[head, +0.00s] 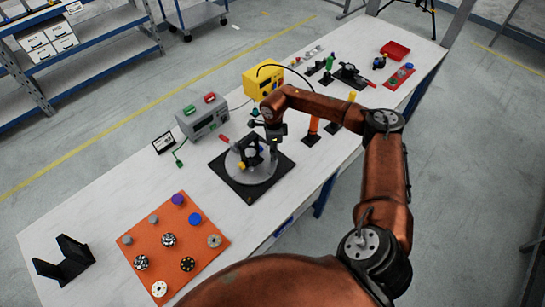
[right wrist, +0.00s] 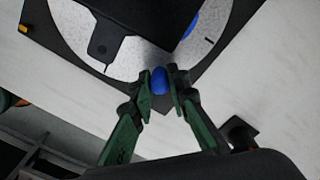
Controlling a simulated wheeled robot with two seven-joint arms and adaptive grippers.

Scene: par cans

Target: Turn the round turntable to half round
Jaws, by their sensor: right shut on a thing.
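The round turntable (head: 232,163) is a light grey disc on a square black base (head: 232,187), near the middle of the table. Dark upright parts and a small yellow piece (head: 242,165) stand on it. In the right wrist view the disc (right wrist: 125,62) shows a short black mark near its rim and a blue part (right wrist: 190,28). My right gripper (head: 274,160) reaches down at the disc's right side. In the right wrist view it (right wrist: 160,86) is shut on a blue knob (right wrist: 159,80) at the disc's edge. My left gripper is out of view.
A grey box (head: 203,122) with red and green tops and a yellow box (head: 263,82) stand behind the turntable. An orange mat (head: 175,240) with several round pieces lies at front left, near a black bracket (head: 63,262). An orange cylinder (head: 312,128) stands to the right.

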